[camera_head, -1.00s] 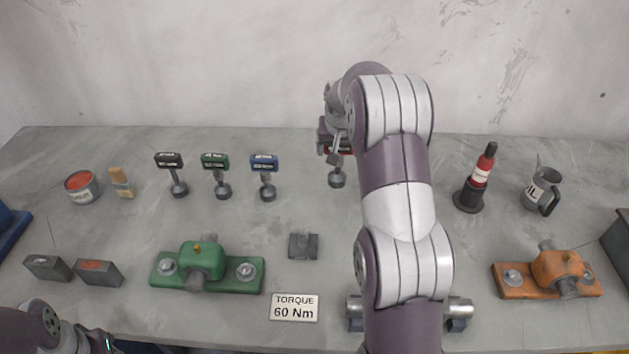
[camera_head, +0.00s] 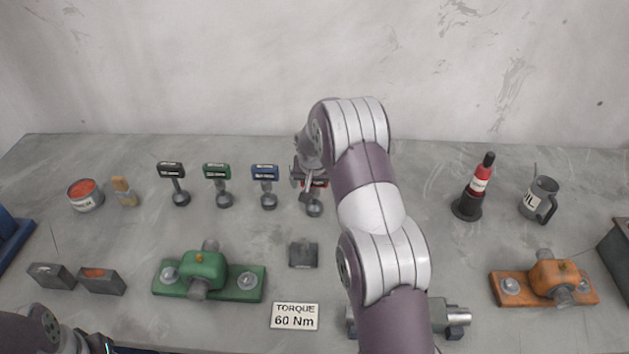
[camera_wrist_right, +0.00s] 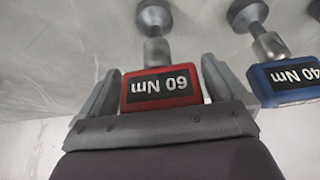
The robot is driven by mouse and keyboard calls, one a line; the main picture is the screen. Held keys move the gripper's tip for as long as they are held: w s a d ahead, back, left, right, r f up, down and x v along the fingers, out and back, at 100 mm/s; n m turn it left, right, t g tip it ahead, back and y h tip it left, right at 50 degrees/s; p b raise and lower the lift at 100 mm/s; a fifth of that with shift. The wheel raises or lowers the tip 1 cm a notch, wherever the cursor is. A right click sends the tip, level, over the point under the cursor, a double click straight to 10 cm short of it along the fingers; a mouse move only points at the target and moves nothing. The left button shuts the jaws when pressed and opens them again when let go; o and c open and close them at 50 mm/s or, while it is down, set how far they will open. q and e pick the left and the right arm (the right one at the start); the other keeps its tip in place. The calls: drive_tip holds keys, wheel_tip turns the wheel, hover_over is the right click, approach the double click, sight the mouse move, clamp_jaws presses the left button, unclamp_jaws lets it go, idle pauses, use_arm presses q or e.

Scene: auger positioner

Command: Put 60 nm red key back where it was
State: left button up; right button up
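The red 60 Nm key (camera_head: 313,186) is upright at the right end of the row of keys, label toward the camera in the right wrist view (camera_wrist_right: 160,88).
Green (camera_head: 217,172) and black (camera_head: 172,170) keys stand further left. A grey block (camera_head: 303,254), a torque 60 Nm sign (camera_head: 295,316) and a green device (camera_head: 205,272) lie nearer. A red-black bottle (camera_head: 477,188) and grey jug (camera_head: 540,198) stand right. Table between the arm and bottle is clear.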

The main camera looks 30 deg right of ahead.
drive_tip(key=shift+r, duration=0.45)
drive_tip(key=b+v, duration=0.2)
drive_tip(key=v, duration=0.9)
drive_tip(key=s+a+f+n+g, duration=0.1)
drive_tip(key=s+a+n, duration=0.1)
drive_tip(key=s+a, duration=0.3)
drive_tip(key=s+a+f+n+y, duration=0.1)
drive_tip(key=s+a, duration=0.4)
drive_tip(key=s, duration=0.6)
drive_tip(key=s+a+f+n+g+y, duration=0.1)
drive_tip(key=s+a+f+n, duration=0.2)
drive_tip(key=s+a, duration=0.2)
drive_tip(key=s, duration=0.3)
drive_tip(key=shift+s+f+n+g, duration=0.2)
drive_tip(key=shift+n+g, duration=0.1)
drive_tip(key=shift+s, duration=0.15)
